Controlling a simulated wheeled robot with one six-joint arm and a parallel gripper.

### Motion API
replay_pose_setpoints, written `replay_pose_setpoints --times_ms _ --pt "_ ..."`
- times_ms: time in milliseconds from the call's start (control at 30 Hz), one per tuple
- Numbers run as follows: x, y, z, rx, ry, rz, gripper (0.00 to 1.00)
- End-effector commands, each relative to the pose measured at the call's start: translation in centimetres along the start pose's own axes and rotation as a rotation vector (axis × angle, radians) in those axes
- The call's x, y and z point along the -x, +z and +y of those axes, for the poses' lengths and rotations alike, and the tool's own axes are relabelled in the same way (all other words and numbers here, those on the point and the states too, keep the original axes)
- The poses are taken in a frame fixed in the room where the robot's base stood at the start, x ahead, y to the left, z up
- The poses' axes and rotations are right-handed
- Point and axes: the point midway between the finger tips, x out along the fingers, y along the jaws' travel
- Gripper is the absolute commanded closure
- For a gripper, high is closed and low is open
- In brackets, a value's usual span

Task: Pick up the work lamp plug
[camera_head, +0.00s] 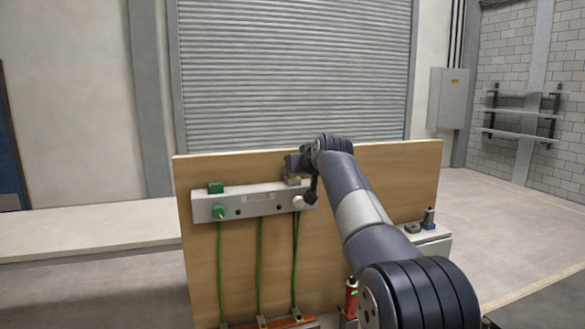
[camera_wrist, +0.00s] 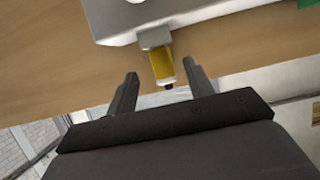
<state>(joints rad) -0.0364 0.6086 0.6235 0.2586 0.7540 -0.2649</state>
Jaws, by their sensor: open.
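My gripper (camera_head: 297,166) is at the right end of a grey socket strip (camera_head: 245,208) on a wooden board. In the wrist view my gripper (camera_wrist: 160,70) is open. A yellow block with a pale end and dark tip (camera_wrist: 162,66) sticks out from the strip's edge between its fingers, with gaps visible on both sides. In the head view the block is mostly hidden behind my gripper. A green plug (camera_head: 220,212) sits on the strip's left and a whitish round plug (camera_head: 299,202) on its right. I cannot tell which piece is the work lamp plug.
Green cords (camera_head: 259,265) hang down the board (camera_head: 395,170). A green block (camera_head: 216,188) stands on the strip's top left. A red device (camera_head: 351,298) is below my arm, and a dark knob (camera_head: 428,218) stands on a light box at the right.

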Motion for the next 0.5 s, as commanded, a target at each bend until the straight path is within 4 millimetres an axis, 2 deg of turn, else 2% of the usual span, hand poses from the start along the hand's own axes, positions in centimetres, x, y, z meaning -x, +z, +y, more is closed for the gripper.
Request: replay_pose_setpoints --times_ms 233,500 --pt "-2.8 -1.2 -0.3 -0.001 -0.001 -0.003 0.5" --pt "-4.9 -0.8 -0.3 -0.002 0.002 -0.001 0.5"
